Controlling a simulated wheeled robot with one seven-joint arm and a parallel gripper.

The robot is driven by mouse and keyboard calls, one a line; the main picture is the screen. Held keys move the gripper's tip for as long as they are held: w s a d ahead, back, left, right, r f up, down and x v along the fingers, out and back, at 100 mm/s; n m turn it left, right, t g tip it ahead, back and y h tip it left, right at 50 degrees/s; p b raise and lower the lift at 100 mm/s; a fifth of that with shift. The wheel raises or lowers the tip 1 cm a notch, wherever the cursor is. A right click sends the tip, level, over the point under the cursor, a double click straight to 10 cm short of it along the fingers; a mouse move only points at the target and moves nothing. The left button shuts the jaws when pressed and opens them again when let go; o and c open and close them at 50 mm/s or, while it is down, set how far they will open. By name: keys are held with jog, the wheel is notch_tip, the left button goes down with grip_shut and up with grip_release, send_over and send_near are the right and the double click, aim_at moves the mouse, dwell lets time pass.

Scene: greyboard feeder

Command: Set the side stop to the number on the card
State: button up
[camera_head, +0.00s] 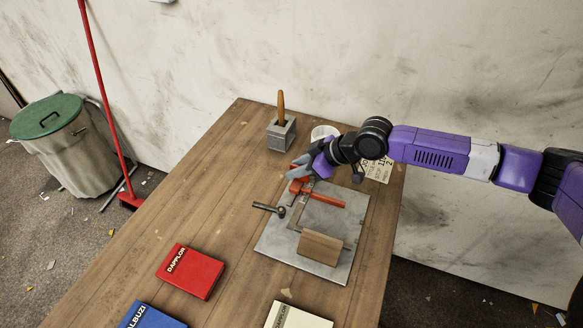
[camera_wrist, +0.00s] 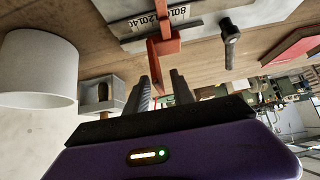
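A grey metal plate (camera_head: 272,240) lies on the table. A red side stop (camera_head: 318,194) sits across its far part, with an upright red piece near my gripper. In the wrist view the red stop (camera_wrist: 166,47) stands beside a number scale (camera_wrist: 160,19) with marks around 80 to 140; the exact setting cannot be read. My gripper (camera_head: 298,160) is over the plate's far left corner. Its fingers (camera_wrist: 163,88) are apart, with the red upright between or just beyond them; contact cannot be told. The white card (camera_head: 379,171) is partly hidden behind my arm, its number unclear.
A wooden block (camera_head: 320,247) rests on the plate's near part. A grey holder (camera_head: 281,134) and a white cup (camera_head: 324,132) stand behind. A red book (camera_head: 190,271) lies at the front left.

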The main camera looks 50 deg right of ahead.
jog(key=shift+x, duration=1.1)
grip_shut()
jog(key=shift+d, duration=0.1)
dwell(0.6)
